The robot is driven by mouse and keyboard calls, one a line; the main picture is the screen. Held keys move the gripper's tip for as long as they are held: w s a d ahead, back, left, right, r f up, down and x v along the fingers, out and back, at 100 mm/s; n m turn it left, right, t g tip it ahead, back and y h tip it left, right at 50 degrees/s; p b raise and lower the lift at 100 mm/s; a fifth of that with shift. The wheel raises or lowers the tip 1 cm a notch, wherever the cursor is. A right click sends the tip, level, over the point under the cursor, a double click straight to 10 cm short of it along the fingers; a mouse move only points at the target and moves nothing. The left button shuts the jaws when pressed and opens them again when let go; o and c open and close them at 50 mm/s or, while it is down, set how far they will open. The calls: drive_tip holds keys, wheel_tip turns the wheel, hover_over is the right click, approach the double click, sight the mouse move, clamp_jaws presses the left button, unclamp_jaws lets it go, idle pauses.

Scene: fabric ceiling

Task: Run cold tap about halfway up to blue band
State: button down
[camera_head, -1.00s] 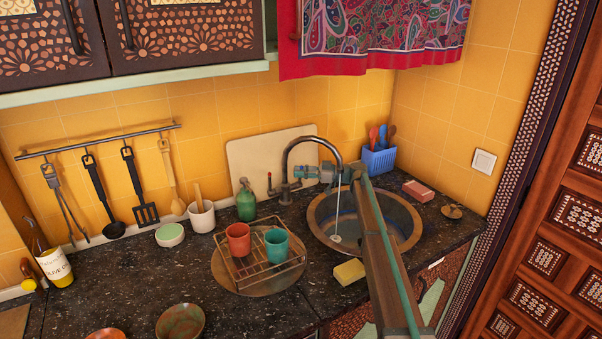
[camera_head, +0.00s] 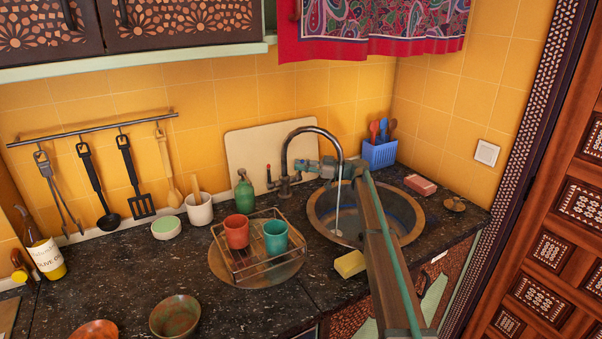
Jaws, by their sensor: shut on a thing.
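The tap (camera_head: 311,130) has a dark arched spout over a round sink (camera_head: 316,217) with a brownish rim. A thin stream of water (camera_head: 339,208) runs from the spout into the bowl. Part of the bowl's inner wall looks bluish (camera_head: 402,211); how high the water stands is too small and shadowed to tell. A red-tipped lever (camera_head: 269,174) stands upright on the tap's left side. My gripper (camera_head: 300,165) is at the right side of the tap body, shut on the right tap handle, which it mostly hides. My arm covers part of the sink.
A wire rack (camera_head: 262,266) with a red cup (camera_head: 236,231) and a teal cup (camera_head: 275,237) stands left of the sink. A yellow sponge (camera_head: 350,263) lies at the sink's front. A blue utensil basket (camera_head: 380,154) and pink soap (camera_head: 420,184) stand behind and right.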

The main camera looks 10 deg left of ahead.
idle(0.3)
drive_tip(key=c, duration=1.2)
unclamp_jaws()
drive_tip(key=d, duration=1.2)
drive_tip(key=shift+w+f, duration=0.25)
drive_tip(key=shift+f, duration=0.15)
